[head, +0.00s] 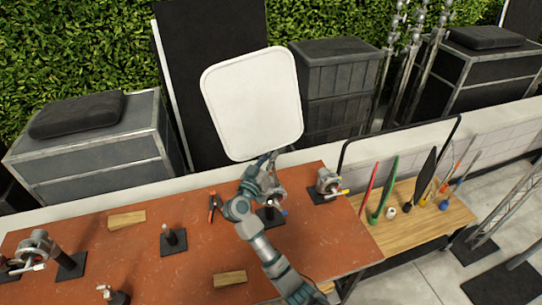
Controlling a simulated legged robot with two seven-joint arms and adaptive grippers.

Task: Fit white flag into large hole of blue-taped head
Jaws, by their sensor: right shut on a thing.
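The white flag (252,103), a large white panel with rounded corners, is held up above the back of the orange-brown table (330,235). My right gripper (268,165) is shut at the flag's lower edge; its fingers and the flag's pin are hard to make out. A grip head with a blue part (284,212) stands on a dark base just below and right of my right gripper. My wrist and arm partly cover this head, and its large hole cannot be made out. I cannot tell whether the flag touches the head. My left gripper is not in view.
Another head with a yellow handle (328,183) stands to the right. Red-handled pliers (212,207), wooden blocks (126,219) and a small post (173,238) are on the table. More heads stand at left. A rack of coloured tools (415,215) stands at right.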

